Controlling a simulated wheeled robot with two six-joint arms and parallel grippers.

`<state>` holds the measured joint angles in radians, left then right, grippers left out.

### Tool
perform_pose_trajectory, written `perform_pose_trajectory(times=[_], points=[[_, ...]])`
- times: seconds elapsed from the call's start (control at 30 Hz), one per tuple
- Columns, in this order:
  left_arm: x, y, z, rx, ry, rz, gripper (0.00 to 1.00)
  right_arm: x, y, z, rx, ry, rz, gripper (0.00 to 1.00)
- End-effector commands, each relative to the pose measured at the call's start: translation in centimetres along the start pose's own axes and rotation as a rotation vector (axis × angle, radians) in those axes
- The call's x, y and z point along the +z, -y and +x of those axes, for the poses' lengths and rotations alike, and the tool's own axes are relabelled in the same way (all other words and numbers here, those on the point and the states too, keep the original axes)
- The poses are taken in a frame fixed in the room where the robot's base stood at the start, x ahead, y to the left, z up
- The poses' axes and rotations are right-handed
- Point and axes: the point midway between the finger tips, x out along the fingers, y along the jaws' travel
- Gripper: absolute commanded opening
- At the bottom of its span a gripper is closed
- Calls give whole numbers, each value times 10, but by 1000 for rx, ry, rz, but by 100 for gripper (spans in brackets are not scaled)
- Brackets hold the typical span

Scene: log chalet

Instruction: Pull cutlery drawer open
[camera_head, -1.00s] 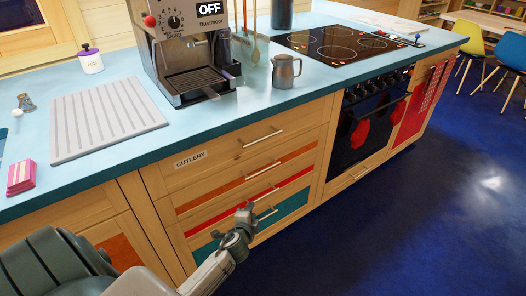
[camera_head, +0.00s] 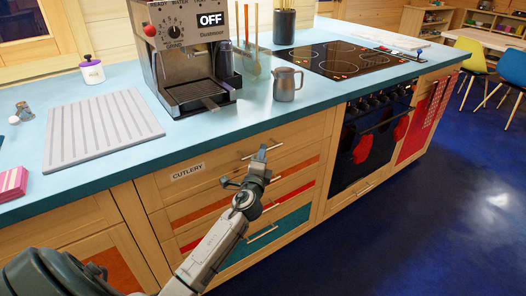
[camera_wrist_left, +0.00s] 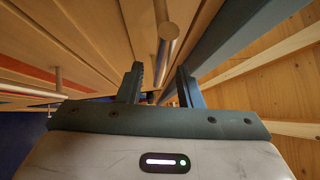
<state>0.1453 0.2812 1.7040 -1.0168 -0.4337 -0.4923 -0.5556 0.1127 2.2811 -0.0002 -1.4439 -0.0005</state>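The cutlery drawer (camera_head: 215,172) is the top wooden drawer under the counter, with a "CUTLERY" label (camera_head: 187,172) at its left. Its front looks flush with the cabinet. Its metal bar handle (camera_head: 276,148) is partly hidden by my left gripper (camera_head: 259,158), which is in front of it. In the left wrist view, my left gripper (camera_wrist_left: 161,82) is open, its two fingers apart. The end of a bar handle (camera_wrist_left: 168,32) shows just beyond and between the fingertips; I cannot tell whether they touch. My right gripper is not in view.
Lower drawers with orange, red and teal fronts (camera_head: 284,229) sit below, with their own bar handles. The oven (camera_head: 368,138) is to the right. On the counter (camera_head: 225,122) stand a coffee machine (camera_head: 185,60) and a metal jug (camera_head: 287,84).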

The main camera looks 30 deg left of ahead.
Motion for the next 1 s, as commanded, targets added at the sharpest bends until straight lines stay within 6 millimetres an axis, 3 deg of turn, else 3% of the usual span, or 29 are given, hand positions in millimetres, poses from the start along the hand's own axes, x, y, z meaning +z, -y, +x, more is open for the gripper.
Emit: perform_pose_trajectory(times=[0.2,0.5,0.7,1.0], points=[[0,0,20,0,0,1,32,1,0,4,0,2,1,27],[0,-1,23,1,0,0,32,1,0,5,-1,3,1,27],[0,-1,22,1,0,0,0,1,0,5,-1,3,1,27],[-1,-1,22,1,-1,0,0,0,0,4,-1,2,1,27]])
